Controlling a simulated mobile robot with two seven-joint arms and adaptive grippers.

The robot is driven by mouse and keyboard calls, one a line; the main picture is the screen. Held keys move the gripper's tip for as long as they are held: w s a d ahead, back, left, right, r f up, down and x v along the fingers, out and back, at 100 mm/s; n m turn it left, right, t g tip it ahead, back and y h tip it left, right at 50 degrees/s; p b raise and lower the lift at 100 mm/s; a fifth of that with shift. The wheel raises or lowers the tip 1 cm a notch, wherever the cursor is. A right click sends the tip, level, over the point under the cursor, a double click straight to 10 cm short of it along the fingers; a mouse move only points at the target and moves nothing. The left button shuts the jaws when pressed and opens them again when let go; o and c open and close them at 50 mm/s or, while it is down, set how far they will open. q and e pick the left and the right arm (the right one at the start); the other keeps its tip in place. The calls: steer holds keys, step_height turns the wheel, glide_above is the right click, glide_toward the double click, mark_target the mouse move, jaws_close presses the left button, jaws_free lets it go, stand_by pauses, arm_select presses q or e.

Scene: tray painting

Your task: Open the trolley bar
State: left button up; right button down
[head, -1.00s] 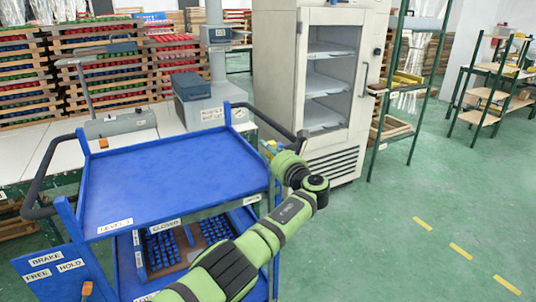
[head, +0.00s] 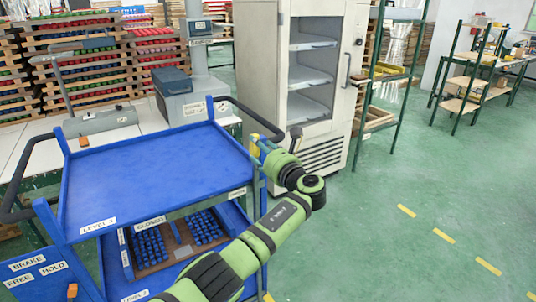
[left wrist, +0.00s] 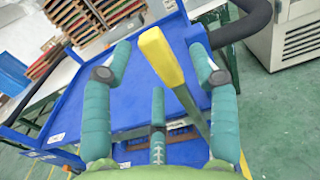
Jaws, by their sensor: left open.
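The blue trolley (head: 150,170) stands at the left of the head view, with LEVEL 1, CLOSED and OPEN labels on its front edge. The trolley bar, a straight bar with a yellow grip, shows in the left wrist view (left wrist: 162,58). In the head view its yellow grip (head: 254,146) is at the trolley's right side, partly hidden by my gripper. My left gripper (left wrist: 160,76) is open, with its fingers on both sides of the bar, apart from the grip. It also shows in the head view (head: 270,152). My right gripper is out of sight.
A black handle (head: 245,112) curves along the trolley's far right. A white cabinet (head: 250,75) with shelves stands behind it. The lower level holds a wooden tray (head: 177,232) of blue parts. Clear green floor (head: 400,240) lies to the right.

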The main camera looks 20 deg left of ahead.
arm_select(q)
steer(key=shift+r+v, duration=0.2)
steer(key=shift+v, duration=1.95)
step_height(320, 180, down, 22)
steer(key=s+n+g+h+p, duration=0.1)
steer(key=s+g+h+p, duration=0.15)
steer(key=h, duration=0.25)
steer(key=s+f+n+g+h, duration=0.2)
steer(key=s+f+n, duration=0.1)
steer(key=s+f, duration=0.55)
steer(key=s+f+n+g+h, duration=0.15)
steer(key=s+f, duration=0.45)
steer(key=f, duration=0.6)
steer(key=s+f+n+g+h+p, duration=0.15)
steer(key=s+f+n, duration=0.25)
steer(key=s+f, duration=0.5)
steer(key=s+f+n+g+h+p, duration=0.15)
steer(key=s+f+n, duration=0.3)
steer(key=s, duration=0.75)
steer(key=s+a+f+n+g+h, duration=0.1)
steer(key=s+n, duration=0.4)
steer(key=s, duration=0.6)
steer(key=s+f+n+h, duration=0.1)
steer(key=s+n, duration=0.3)
steer(key=s, duration=0.8)
steer(key=shift+s+a+f+n+g+p, duration=0.2)
steer(key=shift+a+f+n+g+p, duration=0.15)
steer(key=shift+f, duration=0.4)
